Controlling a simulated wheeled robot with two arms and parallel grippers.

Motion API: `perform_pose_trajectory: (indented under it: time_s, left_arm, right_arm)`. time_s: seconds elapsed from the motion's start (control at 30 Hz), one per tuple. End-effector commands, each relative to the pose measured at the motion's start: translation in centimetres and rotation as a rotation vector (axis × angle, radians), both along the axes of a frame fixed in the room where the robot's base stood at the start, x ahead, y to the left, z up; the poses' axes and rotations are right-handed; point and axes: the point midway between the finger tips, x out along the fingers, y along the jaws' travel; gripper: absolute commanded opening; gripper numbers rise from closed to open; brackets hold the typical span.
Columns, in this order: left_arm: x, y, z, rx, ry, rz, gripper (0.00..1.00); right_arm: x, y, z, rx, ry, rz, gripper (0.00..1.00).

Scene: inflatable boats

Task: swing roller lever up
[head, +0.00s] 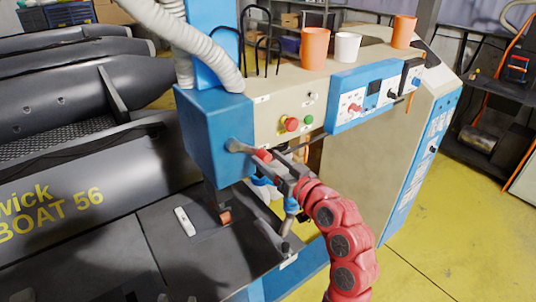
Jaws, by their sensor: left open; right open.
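The roller lever (240,146) is a grey arm with a red handle (262,155), on the front of the blue housing of the welding machine (215,135). It points right and slightly down. My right gripper (272,160), on the red arm from the bottom right, is open. Its dark fingers are at the handle's right end; I cannot tell whether they touch it. Small dark tips at the bottom edge seem to be my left gripper (161,297), open, well below the lever; most of it is out of frame.
A blue control panel (375,95), a red button (291,124) and a green button (308,119) are on the beige machine body. Orange cups (315,48) and a white cup (347,47) stand on top. Grey boat tubes (80,190) fill the left. Yellow floor is clear at right.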

Motion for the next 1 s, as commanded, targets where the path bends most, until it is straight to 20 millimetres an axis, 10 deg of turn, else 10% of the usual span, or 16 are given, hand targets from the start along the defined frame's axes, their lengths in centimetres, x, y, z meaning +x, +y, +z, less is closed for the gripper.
perform_pose_trajectory:
  time_s: [0.4,0.77,1.0]
  left_arm:
    - [0.00,-0.01,0.32,0.000,0.000,0.000,0.50]
    - [0.00,0.00,0.32,0.000,0.000,0.000,0.50]
    - [0.00,0.00,0.32,0.000,0.000,0.000,0.50]
  right_arm:
    - [0.77,0.58,-0.16,-0.002,0.001,0.000,0.67]
    - [0.76,0.56,-0.15,-0.001,0.002,0.000,0.04]
    - [0.75,0.55,-0.15,-0.001,0.002,0.000,0.00]
